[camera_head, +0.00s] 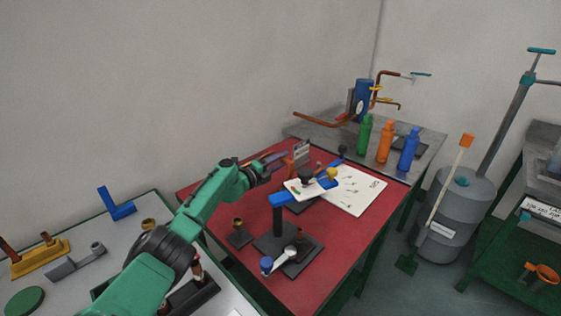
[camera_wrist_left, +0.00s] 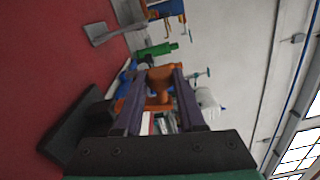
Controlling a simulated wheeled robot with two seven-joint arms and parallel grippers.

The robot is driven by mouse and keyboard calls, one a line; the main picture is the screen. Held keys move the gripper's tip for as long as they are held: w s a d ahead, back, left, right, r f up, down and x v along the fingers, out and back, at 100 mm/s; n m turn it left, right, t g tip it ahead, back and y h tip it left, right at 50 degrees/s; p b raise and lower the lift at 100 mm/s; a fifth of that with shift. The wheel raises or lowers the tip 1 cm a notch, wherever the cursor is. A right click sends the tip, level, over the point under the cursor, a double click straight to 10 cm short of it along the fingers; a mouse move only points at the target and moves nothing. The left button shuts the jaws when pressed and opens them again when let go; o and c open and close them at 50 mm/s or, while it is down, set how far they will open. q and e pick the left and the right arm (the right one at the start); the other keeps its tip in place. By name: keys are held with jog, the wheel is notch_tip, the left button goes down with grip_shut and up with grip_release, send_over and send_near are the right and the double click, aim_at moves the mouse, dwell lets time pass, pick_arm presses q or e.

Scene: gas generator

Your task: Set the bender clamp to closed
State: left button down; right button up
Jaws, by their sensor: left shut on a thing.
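My left gripper (camera_head: 274,161) reaches over the red table, its arm coming in from the lower left. Its dark fingers are shut on an orange part (camera_head: 291,165), which looks like the bender clamp. In the left wrist view the orange part (camera_wrist_left: 160,84) sits between the two purple-grey fingers (camera_wrist_left: 162,78). The clamp's base and its exact angle are partly hidden by the fingers. My right gripper does not show.
A white sheet (camera_head: 358,193) lies to the right. Green (camera_head: 365,135), orange (camera_head: 385,143) and blue (camera_head: 409,149) bottles stand on the grey table behind.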

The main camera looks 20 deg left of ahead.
aim_at(291, 164)
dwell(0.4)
pick_arm(q)
jog(key=m+p, duration=0.1)
jog(key=p, duration=0.1)
jog(key=d+m+p, duration=0.1)
jog(key=shift+s+d+r+m+p, duration=0.25)
jog(key=shift+s+r+m+p, duration=0.05)
jog(key=shift+r+p, duration=0.1)
jog(key=shift+s+d+m+p, duration=0.2)
jog(key=shift+d+m+p, duration=0.45)
jog(key=shift+m, duration=0.45)
jog(key=shift+s+d+f+m+p, duration=0.1)
jog(key=shift+s+d+m+p, duration=0.1)
jog(key=shift+d+m, duration=0.25)
jog(key=shift+s+d+f+m+p, duration=0.1)
jog(key=shift+d+m+p, duration=0.1)
jog(key=shift+m, duration=0.45)
jog(key=c, duration=0.5)
grip_release()
